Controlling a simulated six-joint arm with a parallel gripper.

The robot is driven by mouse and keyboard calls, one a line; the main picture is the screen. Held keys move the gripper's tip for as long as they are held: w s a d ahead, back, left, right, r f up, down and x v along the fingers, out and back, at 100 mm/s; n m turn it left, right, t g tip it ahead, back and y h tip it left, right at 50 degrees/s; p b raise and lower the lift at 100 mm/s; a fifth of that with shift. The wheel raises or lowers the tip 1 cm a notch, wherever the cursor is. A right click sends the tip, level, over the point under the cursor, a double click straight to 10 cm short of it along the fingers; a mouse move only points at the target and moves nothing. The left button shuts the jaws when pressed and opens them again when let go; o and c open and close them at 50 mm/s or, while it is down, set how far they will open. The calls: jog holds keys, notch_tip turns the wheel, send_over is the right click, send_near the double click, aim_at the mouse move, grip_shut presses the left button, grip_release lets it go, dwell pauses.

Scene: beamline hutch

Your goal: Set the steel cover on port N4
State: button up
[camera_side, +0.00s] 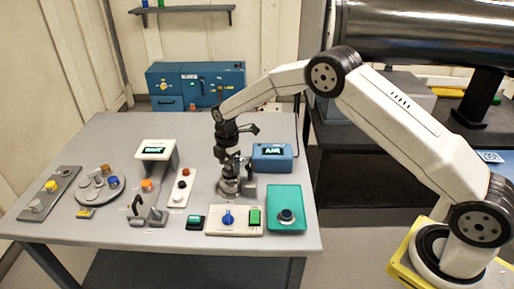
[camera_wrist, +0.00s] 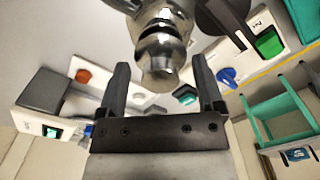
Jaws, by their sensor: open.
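My gripper (camera_side: 232,162) is over the back right of the table, close to a grey metal fitting (camera_side: 229,187) with several short ports. In the wrist view my gripper (camera_wrist: 161,76) is open, its two dark fingers apart. A shiny rounded steel piece (camera_wrist: 158,62) lies between and beyond the fingertips, with a gap visible on each side. I cannot tell whether it is the steel cover or part of the fitting. No N4 label is readable, and the arm hides part of the fitting in the side view.
A blue AIR box (camera_side: 272,151) stands close right of the fitting. A round grey plate (camera_side: 113,194) with several coloured caps is at left. The back left tabletop is clear.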

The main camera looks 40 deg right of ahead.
jog(key=shift+r, duration=0.1)
jog(key=shift+r, duration=3.85)
jog(key=shift+s, duration=0.1)
jog(key=shift+s+d+r+m, duration=0.2)
jog(key=shift+s+r+m, duration=0.1)
jog(key=shift+s+m, duration=0.2)
jog(key=s+d+r+m+t, duration=0.1)
jog(key=s+d+m, duration=0.1)
jog(key=s+m, duration=0.6)
jog(key=s+d+r+m+t, duration=0.1)
jog(key=s+m, duration=0.8)
jog(key=s, duration=1.1)
jog(key=shift+s+d+t, duration=0.15)
jog(key=shift+d+t, duration=0.15)
jog(key=shift+d, duration=0.15)
